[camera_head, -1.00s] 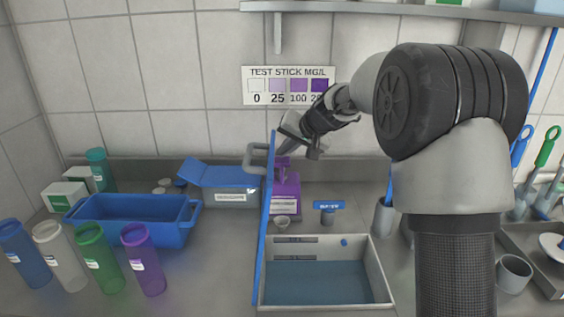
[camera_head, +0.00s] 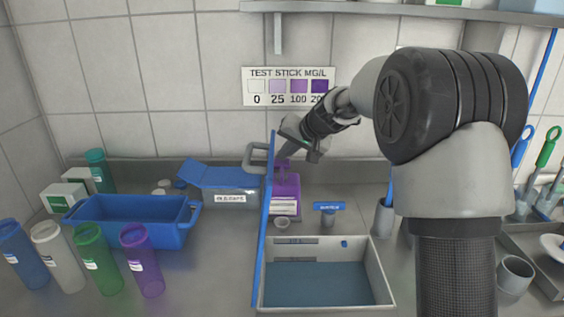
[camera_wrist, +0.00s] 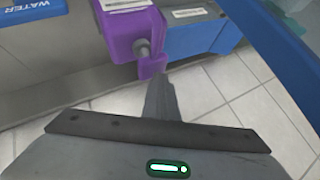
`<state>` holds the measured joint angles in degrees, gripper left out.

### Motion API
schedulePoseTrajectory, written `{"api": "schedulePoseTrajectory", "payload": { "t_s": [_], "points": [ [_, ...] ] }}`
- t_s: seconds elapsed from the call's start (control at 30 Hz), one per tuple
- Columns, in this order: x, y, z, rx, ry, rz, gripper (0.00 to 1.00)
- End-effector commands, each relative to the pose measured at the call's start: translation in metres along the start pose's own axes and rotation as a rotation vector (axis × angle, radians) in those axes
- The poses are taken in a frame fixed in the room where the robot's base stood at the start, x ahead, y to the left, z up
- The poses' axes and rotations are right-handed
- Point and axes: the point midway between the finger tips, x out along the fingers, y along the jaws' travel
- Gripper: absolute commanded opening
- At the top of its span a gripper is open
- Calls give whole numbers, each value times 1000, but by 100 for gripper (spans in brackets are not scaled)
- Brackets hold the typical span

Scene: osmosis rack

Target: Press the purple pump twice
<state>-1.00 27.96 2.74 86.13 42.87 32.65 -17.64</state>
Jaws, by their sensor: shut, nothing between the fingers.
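The purple pump (camera_head: 285,188) is a purple block-shaped dispenser with a white label, at the back of the counter behind the raised blue lid. In the wrist view the purple body (camera_wrist: 130,30) is at the top centre, with a grey knob-like part on it. My gripper (camera_head: 284,154) is shut and empty, pointing down and left over the top of the pump. In the wrist view its fingers (camera_wrist: 160,92) are together, just below the purple body in the picture. I cannot tell whether they touch the pump. The lid and fingers partly hide the pump top.
An open bin (camera_head: 325,240) with a raised blue lid (camera_head: 263,235) stands in front of the pump. A blue tray (camera_head: 125,212), several bottles and a blue-lidded box (camera_head: 232,200) are at left. A small blue-topped valve (camera_head: 328,213) stands right of the pump.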

Motion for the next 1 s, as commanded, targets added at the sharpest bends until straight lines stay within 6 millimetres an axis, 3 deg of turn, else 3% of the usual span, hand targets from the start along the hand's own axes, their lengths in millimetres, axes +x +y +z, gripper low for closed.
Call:
{"api": "schedulePoseTrajectory", "payload": {
  "t_s": [1.0],
  "points": [
    [10, 7, 9, 1, -7, 1, 0]
  ]
}}
